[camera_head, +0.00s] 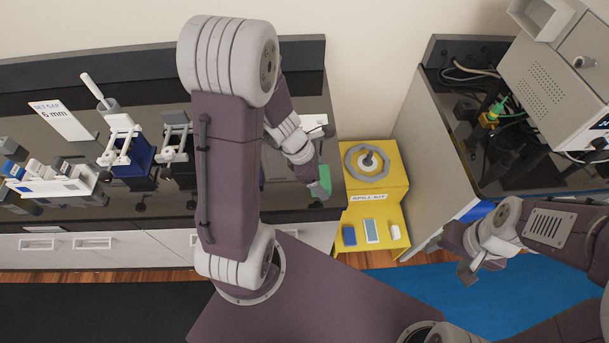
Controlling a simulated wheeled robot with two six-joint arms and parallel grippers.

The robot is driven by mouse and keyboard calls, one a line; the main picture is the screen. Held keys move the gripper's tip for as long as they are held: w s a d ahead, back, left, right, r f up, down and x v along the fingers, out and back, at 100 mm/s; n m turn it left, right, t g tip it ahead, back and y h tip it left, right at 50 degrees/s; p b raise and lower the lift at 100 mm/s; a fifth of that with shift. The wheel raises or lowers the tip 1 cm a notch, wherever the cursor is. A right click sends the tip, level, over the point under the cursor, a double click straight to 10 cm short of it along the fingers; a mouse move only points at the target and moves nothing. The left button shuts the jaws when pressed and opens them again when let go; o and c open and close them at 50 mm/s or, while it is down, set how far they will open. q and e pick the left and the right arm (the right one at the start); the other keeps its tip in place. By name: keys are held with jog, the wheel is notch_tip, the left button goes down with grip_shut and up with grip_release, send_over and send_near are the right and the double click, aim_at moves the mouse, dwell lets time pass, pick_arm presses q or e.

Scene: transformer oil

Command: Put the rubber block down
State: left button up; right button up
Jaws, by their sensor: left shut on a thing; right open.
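My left gripper (322,190) is shut on the green rubber block (324,182). It holds the block at the right end of the dark counter (285,203), near the yellow spill kit stand. I cannot tell whether the block touches the counter top. My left arm hides part of the counter's middle. My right gripper (463,260) is open and empty at the right, above the blue floor mat.
The yellow spill kit stand (387,185) holds a grey octagonal piece on top and small items below. A "6 mm" sign (62,120) and several devices stand on the left counter. A beige instrument (555,85) and cables occupy the right bench (500,172).

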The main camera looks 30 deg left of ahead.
pick_arm(q)
jog(key=w+a+f, duration=0.2)
jog(key=w+a+f+p, duration=0.1)
jog(key=w+a+f, duration=0.1)
jog(key=a, duration=0.1)
jog(key=w+a+f, duration=0.2)
jog(key=a, duration=0.1)
jog(key=shift+a+f, duration=0.15)
jog(key=x, duration=0.3)
jog(key=shift+s+f, duration=0.1)
jog(key=shift+s, duration=0.25)
jog(key=shift+a+f, duration=0.1)
jog(key=shift+f, duration=0.3)
jog(key=shift+w+a+f, duration=0.1)
jog(key=shift+w+a, duration=0.05)
jog(key=shift+a, duration=0.1)
jog(key=shift+d+f, duration=0.1)
jog(key=o, duration=1.6)
